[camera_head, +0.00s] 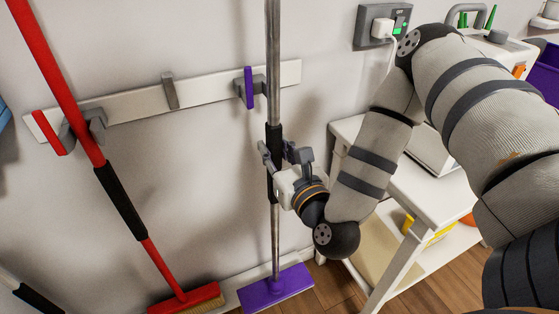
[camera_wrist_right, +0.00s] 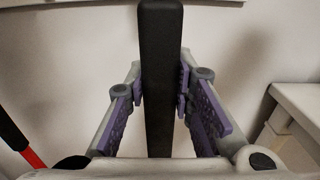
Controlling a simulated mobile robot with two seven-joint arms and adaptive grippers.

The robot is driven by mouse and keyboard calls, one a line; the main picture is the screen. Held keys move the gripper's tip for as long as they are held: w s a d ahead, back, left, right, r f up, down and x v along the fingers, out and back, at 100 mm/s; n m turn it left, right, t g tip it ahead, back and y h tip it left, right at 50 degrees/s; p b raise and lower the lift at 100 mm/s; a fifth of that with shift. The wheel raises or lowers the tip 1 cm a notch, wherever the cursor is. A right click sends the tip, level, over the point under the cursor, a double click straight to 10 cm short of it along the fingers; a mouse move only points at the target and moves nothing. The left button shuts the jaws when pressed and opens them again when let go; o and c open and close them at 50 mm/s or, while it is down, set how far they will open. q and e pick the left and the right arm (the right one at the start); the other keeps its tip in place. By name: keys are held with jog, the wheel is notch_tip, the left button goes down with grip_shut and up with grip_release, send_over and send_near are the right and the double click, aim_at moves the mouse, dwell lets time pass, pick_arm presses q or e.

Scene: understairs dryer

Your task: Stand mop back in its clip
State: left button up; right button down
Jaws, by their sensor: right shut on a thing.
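The mop has a silver pole (camera_head: 273,60), a black grip sleeve (camera_head: 273,140) and a flat purple head (camera_head: 275,287). It stands nearly upright before the wall, its head low at the floor; I cannot tell whether it touches. My right gripper (camera_head: 278,160) is shut on the black sleeve. In the right wrist view the sleeve (camera_wrist_right: 160,70) stands between the purple finger pads. A grey clip with a purple tag (camera_head: 249,88) is on the white wall rail (camera_head: 210,88), just left of the pole. Whether the pole is inside the clip is unclear. My left gripper is not in view.
A red broom (camera_head: 120,200) leans at the left by a red-tagged clip (camera_head: 85,127). An empty grey clip (camera_head: 169,90) is mid-rail. A white shelf table (camera_head: 400,190) stands close at right, below a wall socket (camera_head: 382,25) with a plugged cable.

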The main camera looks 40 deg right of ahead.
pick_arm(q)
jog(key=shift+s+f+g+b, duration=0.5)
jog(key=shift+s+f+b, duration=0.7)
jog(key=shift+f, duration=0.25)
pick_arm(e)
jog(key=w+d+f, duration=0.1)
jog(key=w+f, duration=0.1)
jog(key=w, duration=0.5)
jog(key=shift+w+d+f, duration=0.25)
jog(key=shift+d+f, duration=0.05)
jog(key=shift+d, duration=0.05)
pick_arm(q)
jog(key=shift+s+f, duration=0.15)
pick_arm(e)
jog(key=shift+f, duration=0.2)
jog(key=shift+w+d, duration=0.1)
jog(key=shift+w, duration=0.1)
jog(key=c, duration=0.5)
grip_release()
jog(key=shift+f, duration=0.1)
jog(key=shift+s, duration=0.2)
